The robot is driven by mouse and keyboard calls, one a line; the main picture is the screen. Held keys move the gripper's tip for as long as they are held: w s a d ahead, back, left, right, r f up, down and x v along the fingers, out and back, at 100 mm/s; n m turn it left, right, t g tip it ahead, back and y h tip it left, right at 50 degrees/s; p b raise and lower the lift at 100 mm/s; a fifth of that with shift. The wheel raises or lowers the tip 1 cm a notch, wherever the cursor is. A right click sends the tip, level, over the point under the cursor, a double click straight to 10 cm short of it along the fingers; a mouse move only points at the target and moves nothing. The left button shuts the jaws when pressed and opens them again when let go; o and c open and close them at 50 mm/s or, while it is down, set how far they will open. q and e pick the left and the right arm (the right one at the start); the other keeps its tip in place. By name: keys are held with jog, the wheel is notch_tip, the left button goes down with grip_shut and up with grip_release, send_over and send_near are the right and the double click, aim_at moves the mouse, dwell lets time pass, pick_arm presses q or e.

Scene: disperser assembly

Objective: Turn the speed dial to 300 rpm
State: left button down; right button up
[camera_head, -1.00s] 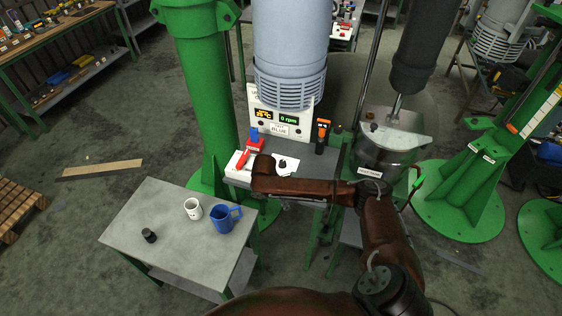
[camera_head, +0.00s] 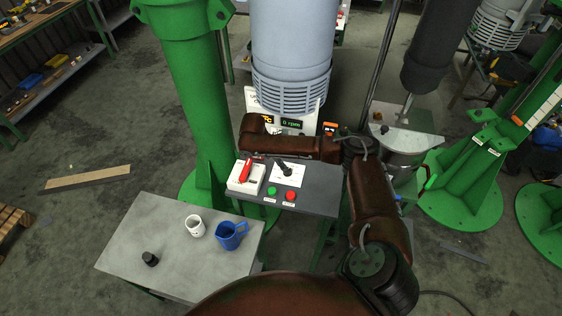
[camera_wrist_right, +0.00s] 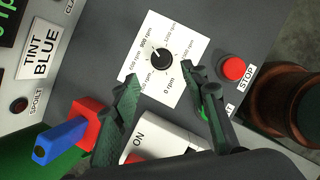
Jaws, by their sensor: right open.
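The speed dial (camera_wrist_right: 160,55) is a black knob on a white rpm-marked plate (camera_wrist_right: 185,38). In the head view the dial (camera_head: 284,168) stands uncovered on the grey control panel (camera_head: 322,192). I cannot tell which rpm mark its pointer meets. The display (camera_head: 292,123) reads 0 rpm. My right gripper (camera_wrist_right: 161,76) is open and empty in the wrist view, its fingertips apart, just below the dial in the picture. It is not clearly seen in the head view, where the brown right arm lies behind the dial. My left gripper is not in view.
The white ON switch box (camera_head: 246,178) with a red lever is left of the dial. Green (camera_head: 272,191) and red (camera_head: 290,196) buttons are in front. A red-and-blue part (camera_wrist_right: 70,133) is near the gripper's left finger.

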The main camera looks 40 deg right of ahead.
aim_at(288, 171)
jog(key=x, duration=0.6)
jog(key=shift+s+d+f, duration=0.1)
jog(key=shift+d+f, duration=0.2)
jog(key=shift+d, duration=0.05)
jog(key=shift+d+f, duration=0.1)
jog(key=shift+f, duration=0.35)
jog(key=c, duration=1.1)
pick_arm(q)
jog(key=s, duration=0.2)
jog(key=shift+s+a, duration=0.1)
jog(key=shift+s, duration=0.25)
pick_arm(e)
jog(key=shift+s, duration=0.1)
